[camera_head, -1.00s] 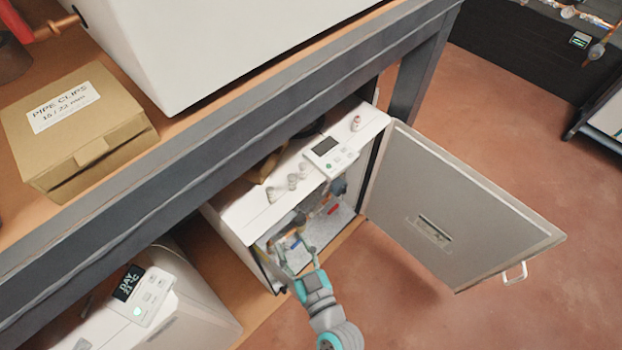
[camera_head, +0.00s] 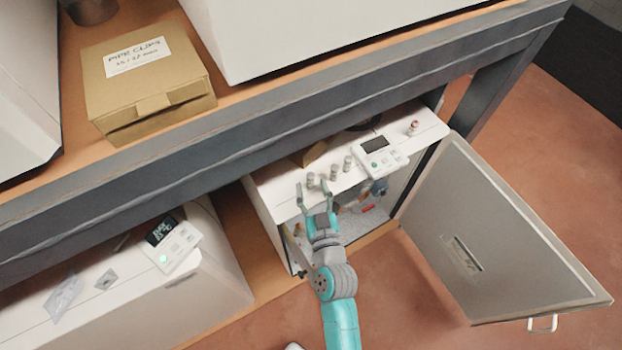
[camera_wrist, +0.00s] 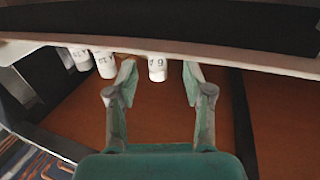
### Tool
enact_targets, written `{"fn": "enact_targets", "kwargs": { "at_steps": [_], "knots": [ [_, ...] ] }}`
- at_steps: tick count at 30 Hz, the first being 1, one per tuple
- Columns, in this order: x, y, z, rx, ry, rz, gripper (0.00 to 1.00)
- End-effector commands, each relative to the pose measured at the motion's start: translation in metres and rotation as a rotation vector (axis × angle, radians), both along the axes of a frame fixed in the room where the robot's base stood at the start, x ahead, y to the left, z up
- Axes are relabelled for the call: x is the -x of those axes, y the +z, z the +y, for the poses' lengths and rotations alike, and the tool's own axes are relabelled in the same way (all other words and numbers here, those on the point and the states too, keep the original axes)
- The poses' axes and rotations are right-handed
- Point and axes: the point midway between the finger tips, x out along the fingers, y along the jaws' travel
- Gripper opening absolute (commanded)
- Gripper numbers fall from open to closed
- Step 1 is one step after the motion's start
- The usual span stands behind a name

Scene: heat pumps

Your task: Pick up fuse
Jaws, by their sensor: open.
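Three small whitish cylindrical fuses stand in a row on top of the white open heat pump (camera_head: 275,190): the left fuse (camera_head: 311,180), the middle fuse (camera_head: 334,172) and the right fuse (camera_head: 347,164). My gripper (camera_head: 313,188) is open at the top's front edge, its fingertips on either side of the left fuse. In the wrist view, a fuse with a "6" marking (camera_wrist: 157,68) shows between the spread fingers (camera_wrist: 160,78), with a gap on both sides. Two other marked fuses (camera_wrist: 106,65) (camera_wrist: 80,58) stand to the left, outside the fingers.
A control panel (camera_head: 382,157) and a red-tipped small item (camera_head: 413,127) are farther right on the same top. The open door (camera_head: 490,240) swings out right. A box of pipe clips (camera_head: 150,90) is on the upper shelf.

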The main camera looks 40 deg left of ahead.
Motion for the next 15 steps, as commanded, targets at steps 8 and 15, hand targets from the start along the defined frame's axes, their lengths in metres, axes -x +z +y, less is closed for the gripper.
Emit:
{"fn": "enact_targets", "kwargs": {
  "at_steps": [8, 15],
  "knots": [
    [-0.023, 0.002, 0.023, 0.0, 0.0, 0.0, 0.51],
    [-0.025, 0.001, 0.025, 0.0, 0.0, 0.0, 0.51]
  ]
}}
